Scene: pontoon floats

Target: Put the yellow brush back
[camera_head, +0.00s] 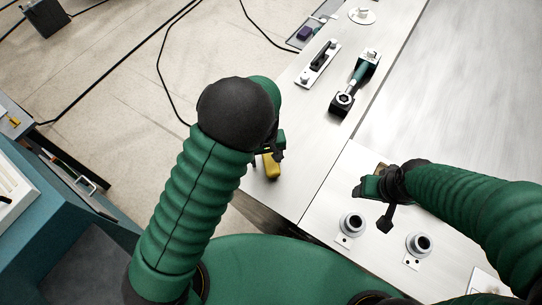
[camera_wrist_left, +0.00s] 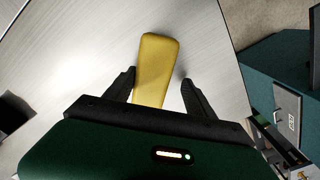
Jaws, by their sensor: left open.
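The yellow brush (camera_head: 271,167) shows just past my left gripper in the head view, near the left edge of the pale bench. In the left wrist view the yellow brush (camera_wrist_left: 158,62) is a smooth, rounded yellow block over the pale surface. My left gripper (camera_wrist_left: 158,79) is open, with one dark finger on each side of the brush and visible gaps between. In the head view my left gripper (camera_head: 276,146) is partly hidden by its arm. My right gripper (camera_head: 376,190) is over the bench at right; its jaws are unclear.
Two round grey fittings (camera_head: 352,224) (camera_head: 419,244) stand on the near bench. A green and black tool (camera_head: 357,82) and a mounted handle (camera_head: 318,63) are on the far bench. A teal cabinet (camera_head: 58,215) is at left. Cables (camera_head: 160,62) lie on the floor.

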